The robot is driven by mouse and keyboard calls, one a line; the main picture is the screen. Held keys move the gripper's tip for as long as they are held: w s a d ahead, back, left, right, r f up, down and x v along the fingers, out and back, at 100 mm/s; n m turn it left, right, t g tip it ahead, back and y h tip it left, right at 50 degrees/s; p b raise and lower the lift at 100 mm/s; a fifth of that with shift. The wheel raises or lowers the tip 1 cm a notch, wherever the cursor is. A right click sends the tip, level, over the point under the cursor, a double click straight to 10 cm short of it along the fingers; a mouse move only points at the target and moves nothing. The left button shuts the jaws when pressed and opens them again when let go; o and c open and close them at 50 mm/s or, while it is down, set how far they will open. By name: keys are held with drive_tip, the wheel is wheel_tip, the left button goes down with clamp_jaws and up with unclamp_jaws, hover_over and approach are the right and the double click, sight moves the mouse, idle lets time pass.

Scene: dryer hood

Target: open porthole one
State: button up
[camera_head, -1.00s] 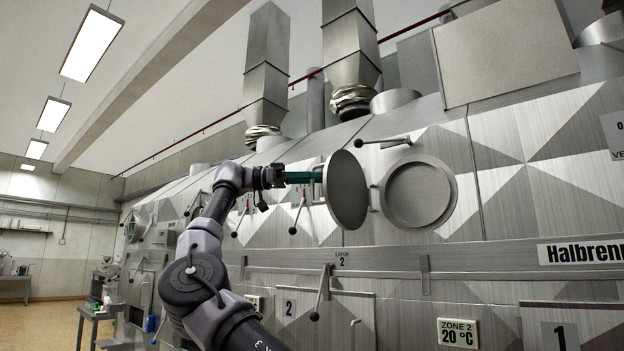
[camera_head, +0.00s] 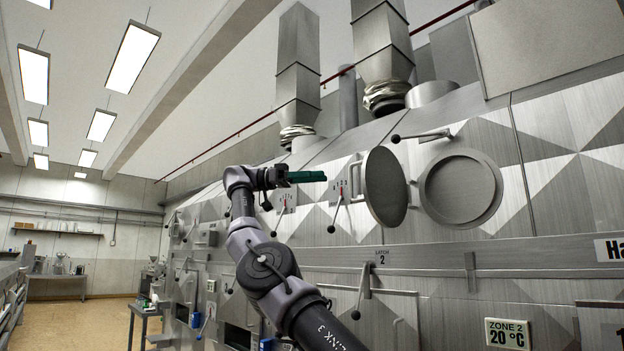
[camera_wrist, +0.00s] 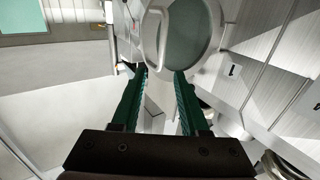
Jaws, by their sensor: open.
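The round metal cover of the porthole (camera_head: 386,187) stands swung out to the left of its round opening (camera_head: 460,188) in the head view, hinged between the two. A lever handle (camera_head: 422,136) sits above the opening. My gripper (camera_head: 325,176) is left of the cover, with its green fingers pointing toward it and a visible gap between. In the wrist view my gripper (camera_wrist: 160,73) has its two green fingers apart with nothing between them. A round rimmed, grey-green disc, which looks like the cover (camera_wrist: 190,35), lies beyond the fingertips.
The dryer's steel front carries levers, including one at the latch 2 label (camera_head: 362,290) and one left of the cover (camera_head: 336,212). A horizontal rail (camera_head: 520,262) runs below the porthole. Open floor (camera_head: 100,325) shows at lower left.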

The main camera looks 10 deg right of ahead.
drive_tip(key=shift+w+a, duration=0.35)
drive_tip(key=shift+a, duration=0.1)
drive_tip(key=shift+s, duration=0.1)
